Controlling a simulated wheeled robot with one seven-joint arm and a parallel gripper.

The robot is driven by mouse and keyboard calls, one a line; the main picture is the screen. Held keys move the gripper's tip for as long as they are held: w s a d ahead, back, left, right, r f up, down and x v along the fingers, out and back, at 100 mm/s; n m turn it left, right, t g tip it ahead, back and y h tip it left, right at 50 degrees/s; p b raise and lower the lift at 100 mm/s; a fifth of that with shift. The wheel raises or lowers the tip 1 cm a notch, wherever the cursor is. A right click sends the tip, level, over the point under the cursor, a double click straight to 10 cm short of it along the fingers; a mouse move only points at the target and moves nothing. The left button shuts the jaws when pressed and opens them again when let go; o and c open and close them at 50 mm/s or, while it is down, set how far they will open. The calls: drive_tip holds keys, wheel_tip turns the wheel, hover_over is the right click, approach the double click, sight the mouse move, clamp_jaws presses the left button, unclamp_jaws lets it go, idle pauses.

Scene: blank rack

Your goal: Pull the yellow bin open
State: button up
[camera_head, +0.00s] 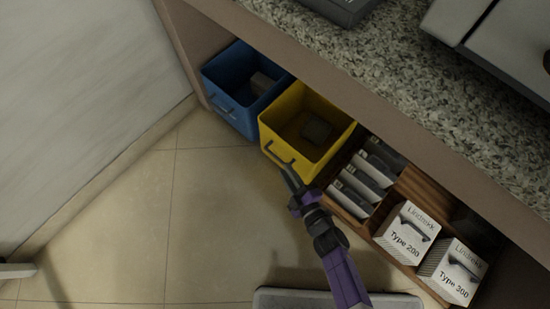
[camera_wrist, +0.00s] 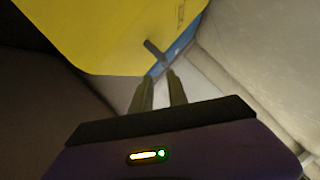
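The yellow bin (camera_head: 327,106) sticks out from under the counter in the head view, its inside showing from above. A small dark square item (camera_head: 317,130) lies in it. Its dark bar handle (camera_head: 277,154) is on the front face. My gripper (camera_head: 287,169) is close to the right end of this handle. In the wrist view the yellow bin (camera_wrist: 110,35) fills the top left, and the handle (camera_wrist: 155,49) appears just past the tips of my gripper (camera_wrist: 160,78). The two fingers are a little apart with nothing visible between them.
A blue bin (camera_head: 226,107) with a handle sticks out left of the yellow one. Right of it are several upright grey-white packs (camera_head: 358,190) and two white boxes (camera_head: 405,232) in a wooden rack. The speckled counter (camera_head: 400,80) overhangs. The tiled floor (camera_head: 210,210) is clear at left.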

sight(274, 155)
drive_tip(key=shift+n, duration=0.4)
drive_tip(key=b+x, duration=0.2)
drive_tip(key=x, duration=0.2)
drive_tip(key=f+b+x, duration=0.1)
drive_tip(key=b+x, duration=0.1)
drive_tip(key=x, duration=0.2)
drive_tip(key=shift+s+a+f, duration=0.1)
drive_tip(key=shift+s+f, duration=0.05)
drive_tip(key=shift+f, duration=0.05)
drive_tip(key=shift+w+a, duration=0.35)
drive_tip(key=shift+w, duration=0.15)
clamp_jaws()
idle(0.5)
